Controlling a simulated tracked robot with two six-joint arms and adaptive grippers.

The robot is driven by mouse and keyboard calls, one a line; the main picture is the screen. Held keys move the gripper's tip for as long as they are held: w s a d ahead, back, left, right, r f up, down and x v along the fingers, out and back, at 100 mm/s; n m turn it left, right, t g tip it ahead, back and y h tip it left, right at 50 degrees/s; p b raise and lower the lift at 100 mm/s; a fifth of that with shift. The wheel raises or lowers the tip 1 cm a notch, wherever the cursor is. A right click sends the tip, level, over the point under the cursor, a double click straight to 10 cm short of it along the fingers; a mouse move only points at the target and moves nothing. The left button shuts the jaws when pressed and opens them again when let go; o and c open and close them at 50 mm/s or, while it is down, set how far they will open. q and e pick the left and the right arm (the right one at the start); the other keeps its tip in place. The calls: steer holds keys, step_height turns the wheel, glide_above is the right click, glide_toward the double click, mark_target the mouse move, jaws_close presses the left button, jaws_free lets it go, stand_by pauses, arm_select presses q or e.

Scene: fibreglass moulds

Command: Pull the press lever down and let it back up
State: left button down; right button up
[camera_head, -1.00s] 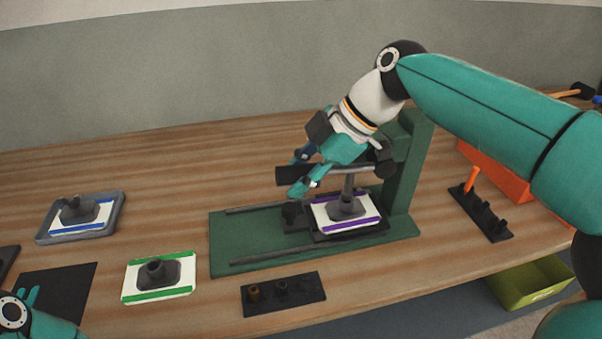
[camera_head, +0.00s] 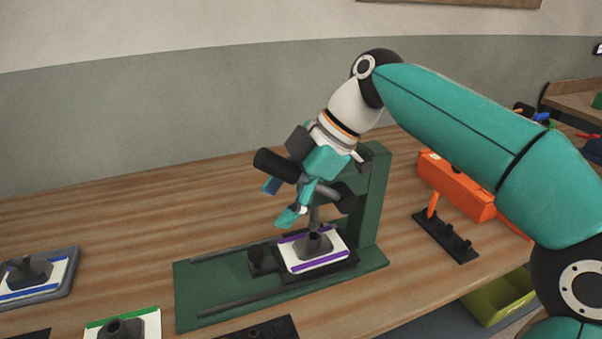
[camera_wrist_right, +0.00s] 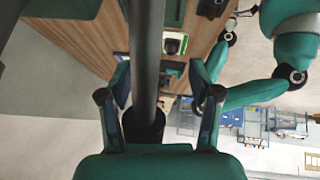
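The green press (camera_head: 372,195) stands on the table with its lever (camera_head: 277,165) tilted up to the left, black grip at the high end. Under the ram (camera_head: 314,214) sits a white plate with purple edges (camera_head: 330,257) carrying a dark grey mould (camera_head: 313,243). My right gripper (camera_head: 279,202) is at the lever, its fingers apart on either side of it. In the right wrist view the lever rod (camera_wrist_right: 147,60) runs between the two spread fingers (camera_wrist_right: 160,90), with gaps at both sides. My left gripper is out of the head view.
A blue-edged plate (camera_head: 60,270) in a grey tray and a green-edged plate (camera_head: 150,322) lie at the left. A black peg rack (camera_head: 440,240) and an orange box (camera_head: 455,185) stand right of the press. A yellow-green bin (camera_head: 500,298) is below the table edge.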

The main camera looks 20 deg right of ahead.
mark_target(301, 174)
steer(key=v, duration=0.4)
steer(key=shift+s+d+r, duration=0.1)
steer(key=shift+d+r, duration=0.15)
steer(key=shift+r, duration=0.05)
steer(key=shift+v, duration=0.8)
steer(key=shift+r, duration=0.1)
steer(key=shift+s, duration=0.1)
steer(key=s+d+p, duration=0.2)
steer(key=d, duration=0.7)
steer(key=s+d+p, duration=0.2)
steer(key=d+p, duration=0.1)
steer(key=d, duration=0.7)
steer(key=shift+p, duration=0.35)
stand_by(0.7)
